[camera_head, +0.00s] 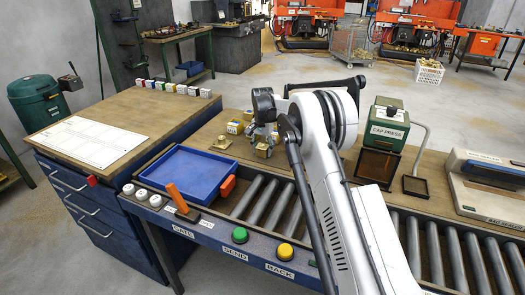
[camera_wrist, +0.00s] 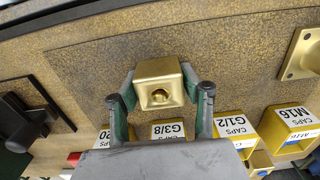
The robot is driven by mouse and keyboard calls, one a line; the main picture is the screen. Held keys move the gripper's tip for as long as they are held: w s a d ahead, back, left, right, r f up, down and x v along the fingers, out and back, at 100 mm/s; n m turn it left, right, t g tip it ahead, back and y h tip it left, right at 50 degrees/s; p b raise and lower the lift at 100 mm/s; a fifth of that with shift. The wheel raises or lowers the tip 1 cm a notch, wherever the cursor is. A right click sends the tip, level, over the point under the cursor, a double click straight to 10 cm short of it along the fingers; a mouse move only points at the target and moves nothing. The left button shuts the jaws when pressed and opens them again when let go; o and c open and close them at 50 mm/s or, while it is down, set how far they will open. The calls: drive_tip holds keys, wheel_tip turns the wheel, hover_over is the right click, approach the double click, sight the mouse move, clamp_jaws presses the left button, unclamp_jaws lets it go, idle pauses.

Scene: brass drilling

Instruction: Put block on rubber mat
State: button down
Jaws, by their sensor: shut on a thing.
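My gripper (camera_wrist: 158,88) is shut on a brass block (camera_wrist: 160,70), with one green-padded finger on each side of it. The block has a round hole or boss in the face toward the wrist camera. In the head view the block (camera_head: 262,151) shows below my gripper (camera_head: 264,137), over the bench behind the rollers. A brown speckled rectangle with a visible edge, seemingly the rubber mat (camera_wrist: 85,75), lies behind the block in the wrist view. I cannot tell whether the block touches it. My arm hides part of the bench in the head view.
Yellow cap bins (camera_wrist: 290,128) line the bench near my gripper. A brass flanged part (camera_head: 222,143) lies left of the block. The green cap press (camera_head: 385,125) stands to the right. A blue tray (camera_head: 185,172) and rollers (camera_head: 262,197) are in front.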

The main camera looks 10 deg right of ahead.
sight(262, 146)
drive_tip(key=c, duration=1)
unclamp_jaws()
drive_tip(key=shift+c, duration=0.2)
wheel_tip(262, 146, up, 12)
drive_tip(key=shift+f+p, duration=0.15)
drive_tip(key=shift+p, duration=0.3)
drive_tip(key=s+r+n+t, duration=0.2)
drive_tip(key=s+r, duration=1)
drive_tip(key=r, duration=0.2)
drive_tip(key=s+r+n+t, duration=0.1)
drive_tip(key=s+r, duration=0.2)
drive_tip(key=s, duration=0.4)
drive_tip(key=s+r+n+t, duration=0.1)
drive_tip(key=s+r, duration=0.2)
drive_tip(key=s, duration=0.4)
drive_tip(key=s+f+n+t, duration=0.1)
drive_tip(key=s+f, duration=0.2)
drive_tip(key=s, duration=0.6)
drive_tip(key=s+f+n+t, duration=0.1)
drive_tip(key=s+f, duration=0.2)
drive_tip(key=s, duration=0.6)
drive_tip(key=s+f+n+t, duration=0.1)
drive_tip(key=s+f, duration=0.2)
drive_tip(key=s, duration=0.7)
drive_tip(key=shift+f, duration=0.25)
